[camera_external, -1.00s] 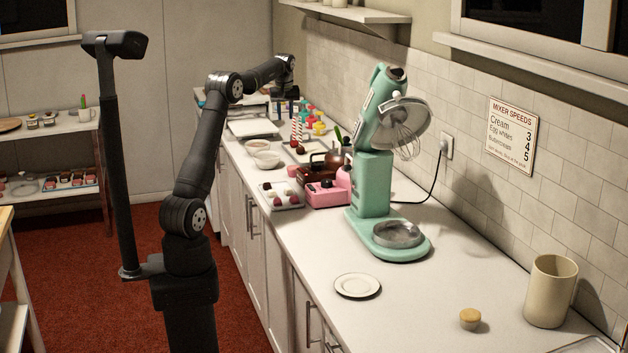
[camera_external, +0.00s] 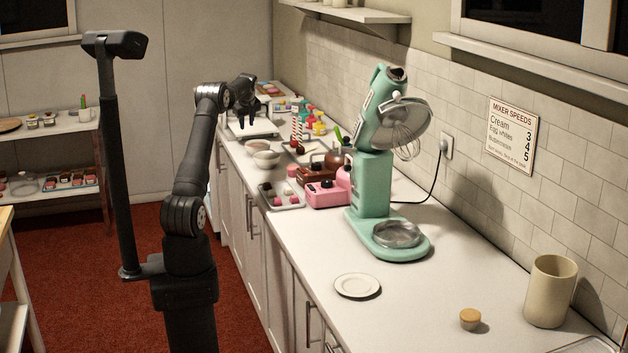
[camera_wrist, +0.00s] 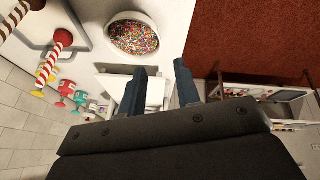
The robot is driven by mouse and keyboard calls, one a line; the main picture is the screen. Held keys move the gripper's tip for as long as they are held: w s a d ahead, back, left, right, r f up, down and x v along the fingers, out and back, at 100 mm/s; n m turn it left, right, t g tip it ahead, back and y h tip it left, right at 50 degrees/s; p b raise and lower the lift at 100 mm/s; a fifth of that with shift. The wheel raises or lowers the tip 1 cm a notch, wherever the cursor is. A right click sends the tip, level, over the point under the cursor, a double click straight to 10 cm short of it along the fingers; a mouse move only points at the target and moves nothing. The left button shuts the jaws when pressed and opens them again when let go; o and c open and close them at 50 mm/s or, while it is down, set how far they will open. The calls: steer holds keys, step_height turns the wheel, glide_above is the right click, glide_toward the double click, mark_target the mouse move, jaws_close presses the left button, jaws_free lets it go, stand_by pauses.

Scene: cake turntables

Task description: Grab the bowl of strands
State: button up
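A white bowl filled with multicoloured strands (camera_wrist: 133,38) shows at the top of the wrist view, near the counter's edge with the red floor beyond. In the external view two small bowls stand on the left part of the counter. The rear one (camera_external: 255,146) looks pinkish inside and seems to be the bowl of strands, but it is too small to be sure. My gripper (camera_external: 253,121) hangs above the counter behind these bowls, fingers pointing down. In the wrist view my gripper (camera_wrist: 161,84) has its fingers apart with nothing between them, clear of the bowl.
The front white bowl (camera_external: 266,159) stands close by. Striped sticks (camera_wrist: 52,55) and coloured bottles (camera_wrist: 72,97) are to the side. A tray of sweets (camera_external: 281,196), a pink box (camera_external: 327,194) and a green mixer (camera_external: 374,185) stand nearer. The front counter is mostly clear.

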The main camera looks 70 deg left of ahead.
glide_toward(248, 145)
steer(key=s+d+f, duration=0.1)
steer(key=d+f, duration=0.1)
steer(key=d, duration=0.2)
steer(key=shift+x, duration=2.85)
steer(key=shift+d, duration=0.1)
steer(key=shift+c, duration=0.2)
jaws_close()
